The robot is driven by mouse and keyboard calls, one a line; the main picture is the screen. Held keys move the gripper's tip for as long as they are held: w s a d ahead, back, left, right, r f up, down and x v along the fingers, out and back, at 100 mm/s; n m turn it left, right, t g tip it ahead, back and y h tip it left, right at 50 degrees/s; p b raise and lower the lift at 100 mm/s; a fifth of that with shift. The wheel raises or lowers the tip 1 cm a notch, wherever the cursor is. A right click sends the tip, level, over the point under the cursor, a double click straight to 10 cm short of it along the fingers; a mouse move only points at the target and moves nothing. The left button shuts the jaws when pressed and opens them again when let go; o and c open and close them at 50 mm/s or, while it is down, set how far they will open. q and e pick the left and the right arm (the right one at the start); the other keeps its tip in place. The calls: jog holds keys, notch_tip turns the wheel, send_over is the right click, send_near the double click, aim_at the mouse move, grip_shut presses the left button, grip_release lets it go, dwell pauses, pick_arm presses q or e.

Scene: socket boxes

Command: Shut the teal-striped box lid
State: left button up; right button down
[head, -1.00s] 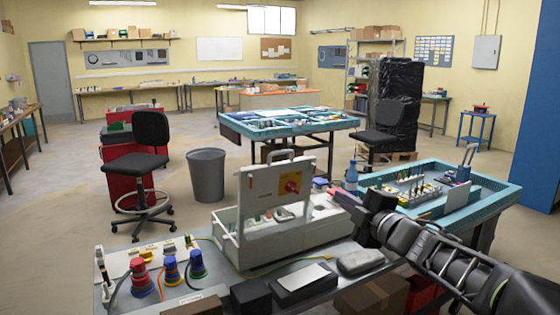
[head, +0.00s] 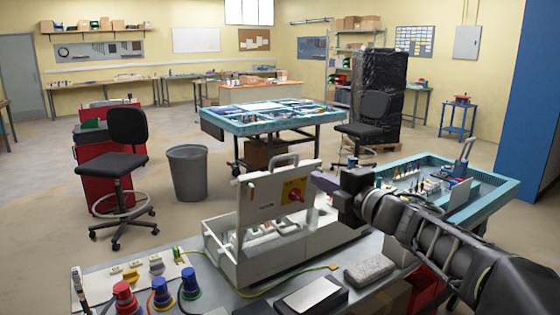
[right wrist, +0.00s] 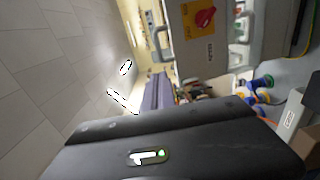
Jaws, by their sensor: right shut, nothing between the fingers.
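The white box (head: 270,262) stands on the grey bench in the head view. Its lid (head: 262,205) stands raised, with a handle on top and a yellow panel with a red knob. I cannot make out a teal stripe on it. The lid also shows in the right wrist view (right wrist: 228,42). My right gripper (head: 322,182) is shut and empty, at the lid's right edge beside the red knob; I cannot tell whether it touches. My left gripper is not in view.
Red and blue plugs (head: 125,297) stand at the bench's front left. A grey case (head: 369,270) and a dark box (head: 312,296) lie in front of the white box. A teal-rimmed tray table (head: 495,200) stands to the right, behind my right arm.

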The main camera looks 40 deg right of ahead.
aim_at(278, 159)
jog(key=w+p, duration=0.2)
jog(key=w, duration=1.1)
jog(key=shift+w+d+f+p, duration=0.1)
jog(key=shift+w+d+p, duration=0.05)
jog(key=shift+p, duration=0.2)
jog(key=shift+w, duration=0.3)
